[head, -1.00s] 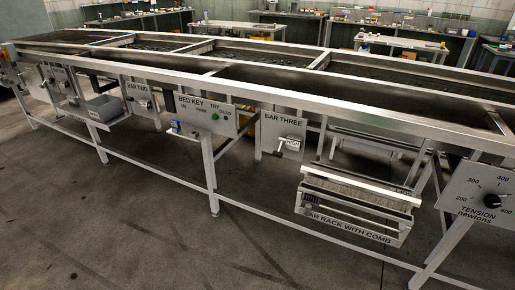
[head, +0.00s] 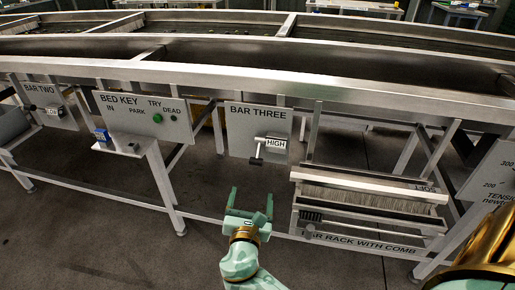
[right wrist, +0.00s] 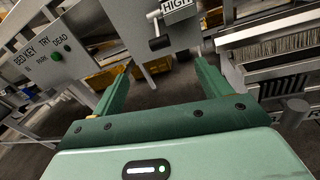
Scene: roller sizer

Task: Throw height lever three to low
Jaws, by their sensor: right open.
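The grey BAR THREE panel (head: 238,140) hangs under the machine's front rail, near the middle of the head view. Its lever (head: 257,158) has a dark handle hanging below and left of a white HIGH tag (head: 275,143). In the right wrist view the lever (right wrist: 159,43) shows at the top, just beyond the fingers, with the HIGH tag (right wrist: 177,5) cut by the frame edge. My right gripper (head: 251,194) is open and empty, below and in front of the lever, apart from it. In the right wrist view its fingers (right wrist: 160,72) stand wide apart. My left gripper is out of view.
The bar rack with comb (head: 370,188) stands close to the right of the panel. The BED KEY panel (head: 140,112) and its small shelf are to the left, with BAR TWO (head: 45,105) beyond. A tension panel is at far right. Open floor lies below the lever.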

